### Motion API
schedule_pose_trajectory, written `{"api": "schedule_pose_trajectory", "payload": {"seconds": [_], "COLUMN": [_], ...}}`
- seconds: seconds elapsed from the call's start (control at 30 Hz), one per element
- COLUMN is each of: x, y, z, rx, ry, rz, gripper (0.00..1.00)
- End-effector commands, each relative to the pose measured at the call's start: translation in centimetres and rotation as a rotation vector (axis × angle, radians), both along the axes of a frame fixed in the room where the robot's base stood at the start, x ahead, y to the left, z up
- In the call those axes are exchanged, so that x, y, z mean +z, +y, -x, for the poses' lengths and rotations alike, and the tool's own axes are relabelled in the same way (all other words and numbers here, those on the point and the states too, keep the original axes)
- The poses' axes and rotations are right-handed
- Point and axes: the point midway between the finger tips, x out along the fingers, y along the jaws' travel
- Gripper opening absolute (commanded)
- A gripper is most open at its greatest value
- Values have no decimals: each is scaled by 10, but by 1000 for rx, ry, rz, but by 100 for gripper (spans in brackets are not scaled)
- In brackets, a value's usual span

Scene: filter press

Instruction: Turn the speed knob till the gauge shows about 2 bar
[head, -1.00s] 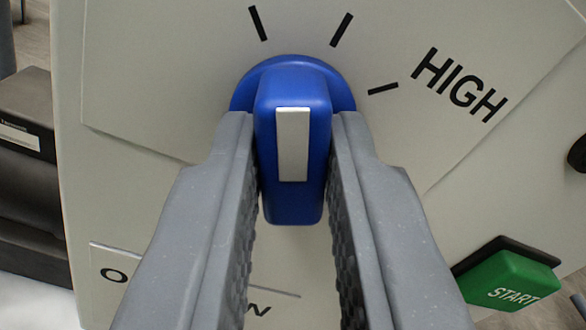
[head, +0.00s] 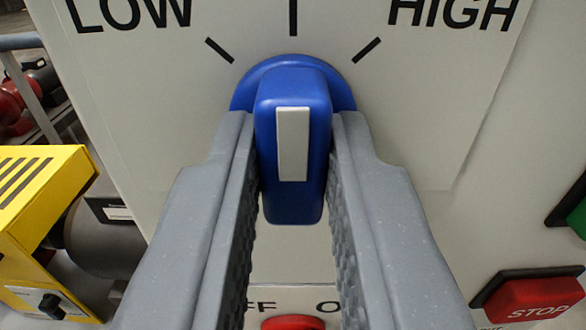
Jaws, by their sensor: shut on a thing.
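The blue speed knob (head: 264,150) with a white stripe is in the middle of the head view, on a pale panel. My gripper (head: 293,135) is shut on the knob, one grey finger along each side. The white stripe lines up with the middle tick (head: 293,17), straight above the knob. One tick lies to each side, below the LOW label (head: 130,14) at upper left and the HIGH label (head: 452,13) at upper right. The gauge is not in view.
A red STOP button (head: 538,298) is at lower right, with part of a green button (head: 578,217) above it. A red control (head: 292,323) sits below, under partly hidden lettering. A yellow box (head: 40,200) stands at the left, beside the panel.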

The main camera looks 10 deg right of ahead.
Motion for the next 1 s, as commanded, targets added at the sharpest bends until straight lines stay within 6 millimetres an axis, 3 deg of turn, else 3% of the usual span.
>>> {"api": "schedule_pose_trajectory", "payload": {"seconds": [0.23,0.27,0.33,1.0], "x": [-1,-1,-1,0], "y": [0,0,0,0], "z": [0,0,0,3], "rx": [1,1,1,-1], "ry": [2,2,2,1], "rz": [0,0,1,1], "gripper": [0,19,38,38]}}
